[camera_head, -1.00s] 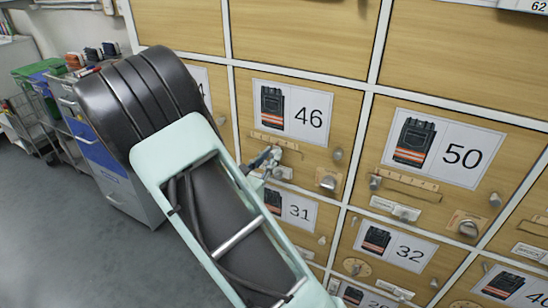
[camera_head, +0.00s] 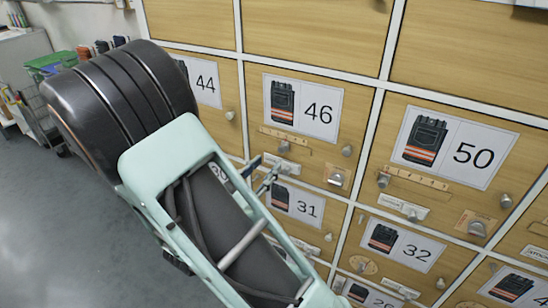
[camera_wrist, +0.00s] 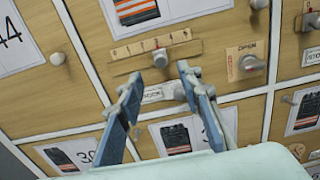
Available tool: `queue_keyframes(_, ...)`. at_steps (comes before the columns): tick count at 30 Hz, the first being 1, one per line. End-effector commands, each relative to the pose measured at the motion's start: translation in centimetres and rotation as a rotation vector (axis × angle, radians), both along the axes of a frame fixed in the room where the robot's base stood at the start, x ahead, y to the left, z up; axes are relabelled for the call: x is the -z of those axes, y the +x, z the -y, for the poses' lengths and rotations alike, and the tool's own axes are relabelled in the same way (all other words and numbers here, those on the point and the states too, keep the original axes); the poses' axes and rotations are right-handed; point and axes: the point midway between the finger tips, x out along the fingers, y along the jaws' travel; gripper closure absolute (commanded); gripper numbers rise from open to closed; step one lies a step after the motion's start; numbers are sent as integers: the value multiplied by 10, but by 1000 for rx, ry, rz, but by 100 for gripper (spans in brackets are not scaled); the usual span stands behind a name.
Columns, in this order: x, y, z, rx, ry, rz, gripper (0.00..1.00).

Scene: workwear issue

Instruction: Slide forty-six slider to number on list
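The door of locker 46 (camera_head: 318,107) is light wood with a picture of a dark vest with orange stripes. Below the picture is a pale scale strip (camera_head: 285,134), also in the wrist view (camera_wrist: 153,45); its marks are too small to read surely. The slider knob (camera_wrist: 160,57) sits in the slot under the strip, near the middle; it also shows in the head view (camera_head: 284,146). My gripper (camera_wrist: 158,74) is open, its blue-grey fingers apart, below the knob and not visibly touching it. In the head view my gripper (camera_head: 266,172) is before the door's lower left. No list is readable.
A stock label (camera_wrist: 152,94) and a small knob (camera_wrist: 180,92) lie below the slot. A round lock knob (camera_wrist: 249,63) is to the right. Lockers 44 (camera_head: 206,84), 50 (camera_head: 474,153) and 31 (camera_head: 308,209) surround this door. Open grey floor (camera_head: 60,230) is at left.

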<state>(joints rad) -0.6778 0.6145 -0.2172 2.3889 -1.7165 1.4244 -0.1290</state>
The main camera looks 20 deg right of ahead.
Motion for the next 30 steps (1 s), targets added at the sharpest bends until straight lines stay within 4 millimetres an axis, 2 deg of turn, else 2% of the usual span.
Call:
queue_keyframes(3,0,-13,-18,-4,1,-1,67)
queue_keyframes(8,0,-24,-31,-1,1,-1,67)
queue_keyframes(23,0,-27,-34,1,0,0,67)
queue_keyframes(26,-2,-28,-30,16,0,4,67)
queue_keyframes(29,-15,-36,-10,101,0,15,67)
queue_keyframes(30,-22,-42,4,160,3,20,67)
